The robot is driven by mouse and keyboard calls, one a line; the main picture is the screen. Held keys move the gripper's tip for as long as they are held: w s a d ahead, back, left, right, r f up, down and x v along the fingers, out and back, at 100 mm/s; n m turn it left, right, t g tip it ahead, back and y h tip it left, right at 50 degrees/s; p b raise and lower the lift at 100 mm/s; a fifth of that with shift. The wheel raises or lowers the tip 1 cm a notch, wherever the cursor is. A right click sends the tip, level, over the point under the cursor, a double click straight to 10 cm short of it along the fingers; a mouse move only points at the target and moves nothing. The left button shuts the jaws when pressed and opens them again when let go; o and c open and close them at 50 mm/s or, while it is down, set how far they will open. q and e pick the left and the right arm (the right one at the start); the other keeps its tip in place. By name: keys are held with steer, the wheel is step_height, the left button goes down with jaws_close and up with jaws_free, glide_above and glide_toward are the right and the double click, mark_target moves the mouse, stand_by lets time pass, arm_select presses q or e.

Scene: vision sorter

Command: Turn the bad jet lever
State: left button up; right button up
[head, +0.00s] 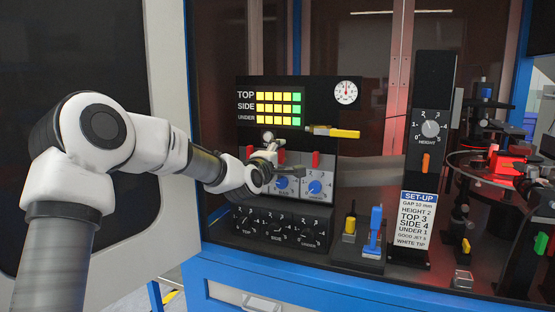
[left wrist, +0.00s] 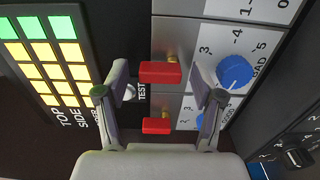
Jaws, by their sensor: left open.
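My right gripper is not in view.
Another red lever (left wrist: 157,126) is close below in the left wrist view. A further red lever (head: 316,159) stands to the right in the head view. A yellow part (head: 335,132) juts out above it. A set-up card (head: 415,220) is farther right.

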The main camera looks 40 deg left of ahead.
arm_select(q)
steer(key=v, duration=1.1)
steer(key=shift+s+d, duration=0.3)
steer(key=shift+f, duration=0.15)
